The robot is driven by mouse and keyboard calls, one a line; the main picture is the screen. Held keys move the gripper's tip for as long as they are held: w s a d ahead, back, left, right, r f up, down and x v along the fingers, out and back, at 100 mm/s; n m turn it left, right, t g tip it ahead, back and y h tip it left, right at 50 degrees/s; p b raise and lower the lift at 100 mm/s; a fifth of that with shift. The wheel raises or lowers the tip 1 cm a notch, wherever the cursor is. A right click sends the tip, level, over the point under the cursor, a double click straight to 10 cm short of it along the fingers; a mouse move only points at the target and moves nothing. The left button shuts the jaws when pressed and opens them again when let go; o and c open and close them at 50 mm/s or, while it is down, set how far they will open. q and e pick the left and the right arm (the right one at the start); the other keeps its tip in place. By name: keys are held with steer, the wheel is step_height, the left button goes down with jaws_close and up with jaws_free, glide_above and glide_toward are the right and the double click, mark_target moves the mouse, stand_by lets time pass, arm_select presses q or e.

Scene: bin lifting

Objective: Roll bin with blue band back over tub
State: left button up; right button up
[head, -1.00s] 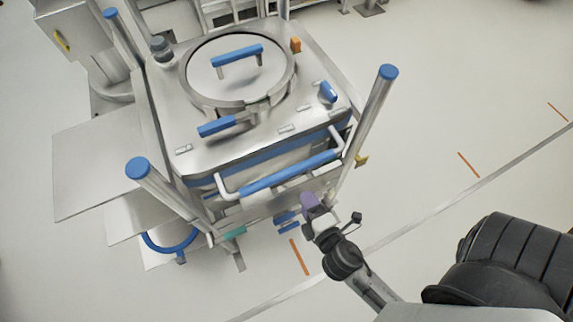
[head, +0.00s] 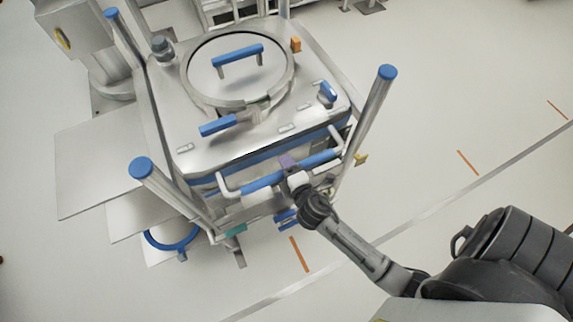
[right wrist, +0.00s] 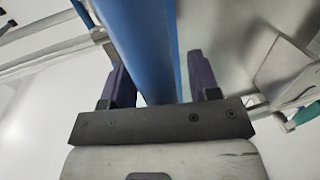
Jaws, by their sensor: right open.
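The metal bin with a blue band (head: 205,176) stands between blue-capped posts in the head view. It has a round lid with a blue handle (head: 238,54) on top. A white push bar with a blue grip (head: 262,182) runs along its near side. My right gripper (head: 288,163) is at the middle of this bar. In the right wrist view the open purple fingers (right wrist: 160,85) stand on either side of the blue grip (right wrist: 148,45). Whether they touch it I cannot tell. My left gripper is not in view. I cannot make out a tub for sure.
Blue-capped posts rise at the near left (head: 141,169) and right (head: 387,73) of the bin. Flat metal plates (head: 95,170) and a blue ring (head: 172,238) lie to the left. The floor to the right is clear, with orange marks (head: 467,162).

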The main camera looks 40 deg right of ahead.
steer(key=shift+w, duration=0.25)
jaws_close()
stand_by(0.5)
